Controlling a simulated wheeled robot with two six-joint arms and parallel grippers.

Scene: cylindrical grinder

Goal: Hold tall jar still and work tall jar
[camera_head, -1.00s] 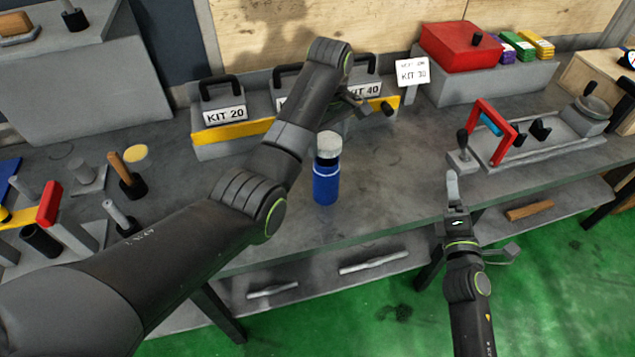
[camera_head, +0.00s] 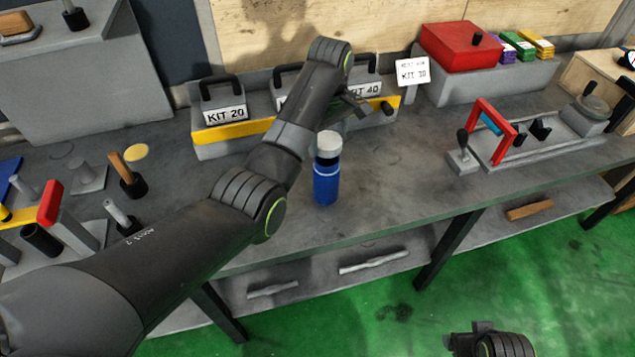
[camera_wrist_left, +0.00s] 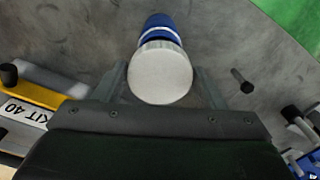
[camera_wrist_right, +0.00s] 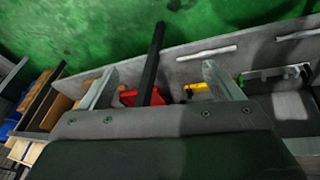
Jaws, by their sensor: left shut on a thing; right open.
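The tall jar (camera_head: 326,186) is blue with a white lid and a pale band. It stands upright on the grey bench in the middle of the head view. The white lid (camera_wrist_left: 160,77) faces the left wrist camera between the two fingers. My right gripper (camera_wrist_right: 160,80) is open and empty, away from the bench top. In the head view only part of my right arm shows at the bottom, over the green floor.
Kit boxes in a yellow-edged rack (camera_head: 232,134) stand behind the jar. A red-framed fixture (camera_head: 497,128) is at the right, with a red box (camera_head: 458,47) behind it. Upright tools (camera_head: 128,177) stand at the left.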

